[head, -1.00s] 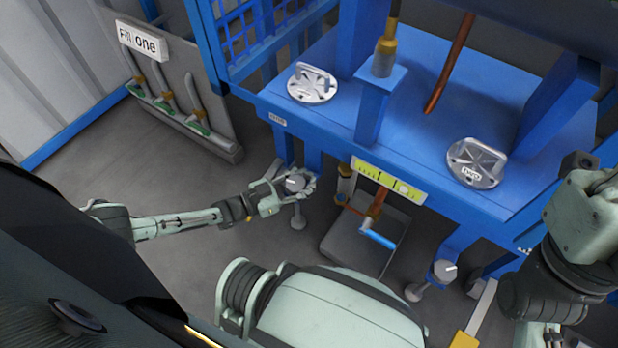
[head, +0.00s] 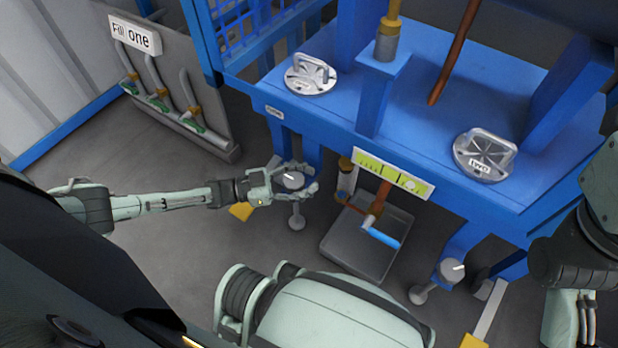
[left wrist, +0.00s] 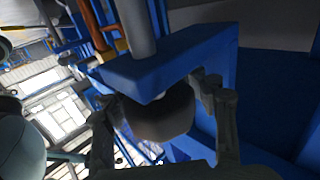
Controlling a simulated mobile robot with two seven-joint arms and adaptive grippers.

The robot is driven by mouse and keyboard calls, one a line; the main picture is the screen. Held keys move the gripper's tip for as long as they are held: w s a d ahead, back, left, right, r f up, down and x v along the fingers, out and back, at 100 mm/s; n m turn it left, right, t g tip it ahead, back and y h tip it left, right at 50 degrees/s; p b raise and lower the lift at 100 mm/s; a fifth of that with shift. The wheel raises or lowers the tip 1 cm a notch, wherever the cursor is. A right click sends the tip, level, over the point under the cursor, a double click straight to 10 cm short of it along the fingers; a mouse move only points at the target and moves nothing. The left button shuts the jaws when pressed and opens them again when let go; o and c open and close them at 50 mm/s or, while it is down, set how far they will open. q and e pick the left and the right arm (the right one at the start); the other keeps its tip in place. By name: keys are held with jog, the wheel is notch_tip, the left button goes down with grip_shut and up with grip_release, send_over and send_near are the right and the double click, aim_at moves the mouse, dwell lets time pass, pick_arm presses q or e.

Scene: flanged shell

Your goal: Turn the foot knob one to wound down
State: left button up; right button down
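The foot knob at the left front leg (head: 291,181) is a grey round knob with a white mark on top, above a post with a round foot pad. I take it as foot knob one; no label on it is readable. My left gripper (head: 305,178) is open around this knob, one finger on each side. In the left wrist view the knob (left wrist: 160,116) is dark and sits between the spread fingers, under a blue bracket; small gaps seem to show beside it. Whether a fingertip touches it is unclear. My right gripper is out of view.
A second foot knob (head: 452,270) stands at the right front leg. The blue frame (head: 330,125) overhangs the left knob. Bare floor (head: 150,245) lies left.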

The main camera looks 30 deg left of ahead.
pick_arm(q)
jog(key=shift+o, duration=0.8)
jog(key=v, duration=1.2)
